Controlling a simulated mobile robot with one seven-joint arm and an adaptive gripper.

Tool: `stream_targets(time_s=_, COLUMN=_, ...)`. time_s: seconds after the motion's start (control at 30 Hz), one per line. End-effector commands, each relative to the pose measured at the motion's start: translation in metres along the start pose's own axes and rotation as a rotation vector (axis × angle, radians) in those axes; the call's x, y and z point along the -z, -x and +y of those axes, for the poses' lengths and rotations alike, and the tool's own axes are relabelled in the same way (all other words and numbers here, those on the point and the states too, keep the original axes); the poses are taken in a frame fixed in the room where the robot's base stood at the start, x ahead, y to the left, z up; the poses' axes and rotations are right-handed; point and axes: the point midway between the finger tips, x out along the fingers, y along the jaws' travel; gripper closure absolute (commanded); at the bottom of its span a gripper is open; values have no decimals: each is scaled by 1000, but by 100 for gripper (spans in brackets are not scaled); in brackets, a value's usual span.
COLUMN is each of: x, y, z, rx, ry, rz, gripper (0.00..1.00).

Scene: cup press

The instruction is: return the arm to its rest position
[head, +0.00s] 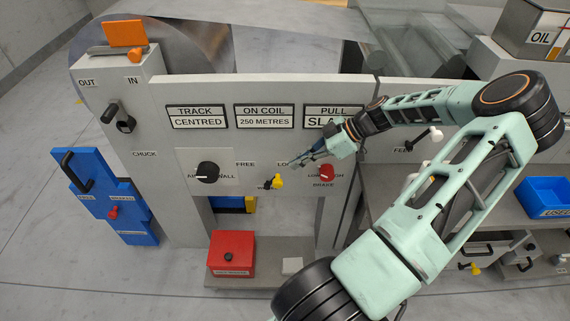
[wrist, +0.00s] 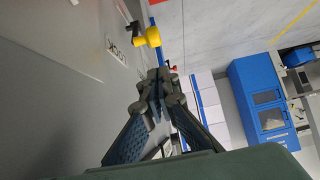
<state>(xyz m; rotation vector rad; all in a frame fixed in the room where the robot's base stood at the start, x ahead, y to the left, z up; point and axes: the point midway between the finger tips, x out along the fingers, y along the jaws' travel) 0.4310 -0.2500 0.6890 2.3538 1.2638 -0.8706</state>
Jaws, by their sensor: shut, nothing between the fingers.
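My gripper (head: 297,162) is shut and empty in front of the machine's grey panel (head: 280,140), just above a yellow lever (head: 277,181). My pale green arm reaches in from the lower right and bends at a high elbow on the right. In the wrist view my gripper (wrist: 158,82) has its fingertips together, apart from the yellow lever (wrist: 147,38), which shows above them.
A red knob (head: 327,172) sits right of the yellow lever, and a black dial (head: 208,171) to its left. A red box (head: 231,254) stands below. A shelf with a blue bin (head: 545,196) is at right. Open floor (head: 60,230) lies at left.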

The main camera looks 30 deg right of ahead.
Motion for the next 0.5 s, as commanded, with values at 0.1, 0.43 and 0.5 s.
stream_targets(time_s=0.1, x=-2, y=7, z=-1, rx=2, ry=0, rz=1, gripper=100)
stream_targets(time_s=0.43, x=-3, y=8, z=-1, rx=2, ry=1, rz=1, gripper=100)
stream_targets(time_s=0.5, x=-2, y=8, z=-1, rx=2, ry=1, rz=1, gripper=100)
